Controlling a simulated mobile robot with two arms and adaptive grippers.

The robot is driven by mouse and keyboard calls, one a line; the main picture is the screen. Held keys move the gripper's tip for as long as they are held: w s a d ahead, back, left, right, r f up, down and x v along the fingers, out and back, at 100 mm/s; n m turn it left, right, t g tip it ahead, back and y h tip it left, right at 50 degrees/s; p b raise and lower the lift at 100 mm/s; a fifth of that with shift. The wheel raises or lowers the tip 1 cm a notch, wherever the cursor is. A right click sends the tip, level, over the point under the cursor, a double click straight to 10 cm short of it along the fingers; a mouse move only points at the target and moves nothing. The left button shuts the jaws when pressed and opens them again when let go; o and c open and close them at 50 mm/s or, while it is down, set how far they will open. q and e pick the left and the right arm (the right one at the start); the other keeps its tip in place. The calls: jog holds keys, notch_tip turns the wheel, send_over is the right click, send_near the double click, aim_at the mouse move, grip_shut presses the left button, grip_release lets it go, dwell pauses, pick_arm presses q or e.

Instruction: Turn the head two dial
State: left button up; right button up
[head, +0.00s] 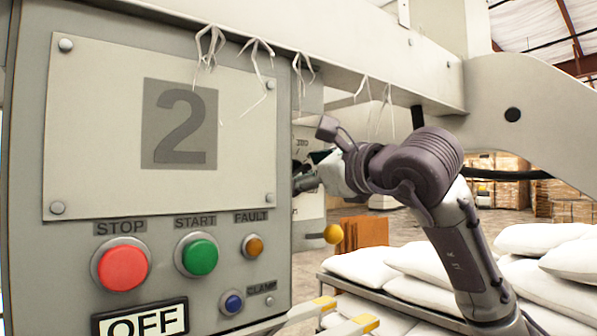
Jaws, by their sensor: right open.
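A grey control panel (24,200) with a plate marked "2" (180,123) fills the left of the head view. My right arm reaches in from the lower right. My right gripper (302,184) is just past the panel's right edge, its fingers partly hidden by that edge. It is open. It is close to the side face of a pale unit (310,228) behind the panel, where small dark markings show. A dark round part there may be the dial, but it is mostly hidden, and I cannot tell whether the fingers touch it. My left gripper is not in view.
The panel carries a red STOP button (122,267), a green START button (200,257), an amber FAULT lamp (254,246), a blue CLAMP button (233,302) and an OFF sign (143,322). A yellow knob (333,233) sticks out below my gripper. White pillows (437,263) lie at right.

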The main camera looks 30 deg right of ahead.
jog(key=s, duration=1)
jog(key=shift+s+d, duration=0.4)
